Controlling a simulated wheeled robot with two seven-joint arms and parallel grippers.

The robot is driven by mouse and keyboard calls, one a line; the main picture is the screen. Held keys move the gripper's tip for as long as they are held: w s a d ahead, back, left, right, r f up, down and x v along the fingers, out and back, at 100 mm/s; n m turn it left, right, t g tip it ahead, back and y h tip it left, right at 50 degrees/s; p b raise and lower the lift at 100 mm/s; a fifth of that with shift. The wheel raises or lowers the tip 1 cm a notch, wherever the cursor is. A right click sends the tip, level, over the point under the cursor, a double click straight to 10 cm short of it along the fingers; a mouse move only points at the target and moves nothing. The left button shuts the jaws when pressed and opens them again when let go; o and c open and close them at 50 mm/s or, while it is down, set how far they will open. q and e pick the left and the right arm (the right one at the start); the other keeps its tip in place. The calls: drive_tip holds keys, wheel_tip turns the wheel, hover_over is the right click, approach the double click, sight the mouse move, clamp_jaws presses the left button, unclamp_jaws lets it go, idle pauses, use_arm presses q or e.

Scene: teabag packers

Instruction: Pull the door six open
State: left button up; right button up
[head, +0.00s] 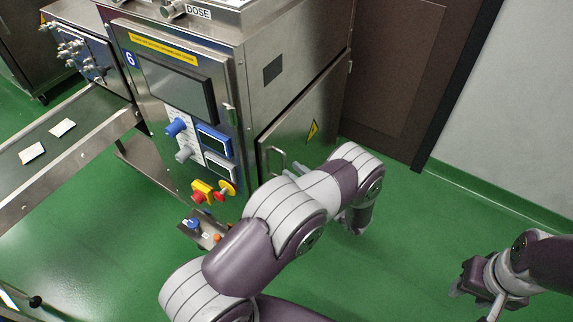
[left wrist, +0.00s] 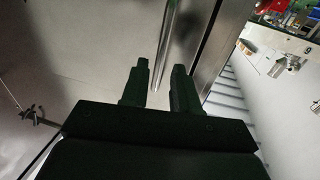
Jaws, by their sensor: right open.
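The machine (head: 130,58) marked with a blue 6 stands at upper left. Its lower side door (head: 318,108) is steel, carries a yellow warning triangle and looks shut. The door's handle (head: 268,152) is a bent metal bar, partly hidden by my left arm. In the left wrist view, a metal bar (left wrist: 167,42), apparently this handle, runs ahead of my left gripper (left wrist: 161,70). Its two dark fingers are apart, with the bar in line with their gap; contact cannot be told. My right gripper (head: 476,299) is open and empty at lower right.
The machine's front has a screen (head: 178,87), knobs and a red stop button (head: 201,197). A conveyor (head: 90,141) with white packets is at left. A brown door (head: 391,65) and grey wall stand behind. Green floor (head: 430,215) is clear at right.

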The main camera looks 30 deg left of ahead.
sight(285, 165)
use_arm(q)
drive_tip(key=x, duration=0.4)
drive_tip(key=shift+w+a, duration=0.1)
drive_tip(key=shift+a, duration=0.15)
clamp_jaws()
drive_tip(key=shift+d, duration=0.1)
